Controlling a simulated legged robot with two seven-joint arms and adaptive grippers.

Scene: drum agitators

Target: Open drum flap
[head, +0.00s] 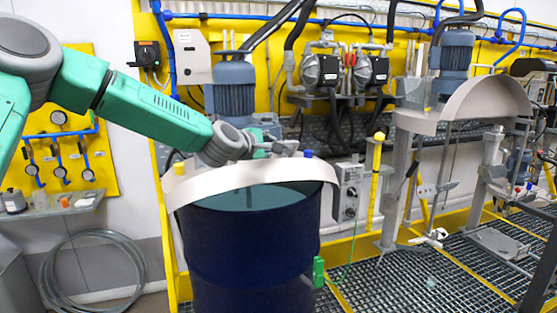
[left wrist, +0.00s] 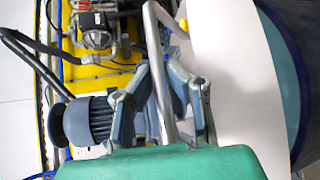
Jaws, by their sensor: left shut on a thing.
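A dark blue drum (head: 255,255) stands in the centre of the head view, with its teal inside showing at the top. A pale curved flap (head: 190,188) is at the drum's rim, seen nearly edge-on. In the left wrist view the flap is a broad pale surface (left wrist: 232,85), with part of the blue drum (left wrist: 292,70) at the right. My left gripper (head: 272,148) is above the flap. Its fingers (left wrist: 178,100) are shut around a grey metal bar (left wrist: 158,55), which runs beside the flap. Where the bar joins the flap is unclear. My right gripper is out of view.
A motor (head: 232,95) stands right behind my left gripper. Pumps (head: 345,70) and hoses line the yellow wall. Another agitator station with a raised pale half-round cover (head: 480,100) is at the right. A control box (head: 349,190) is close to the drum's right side.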

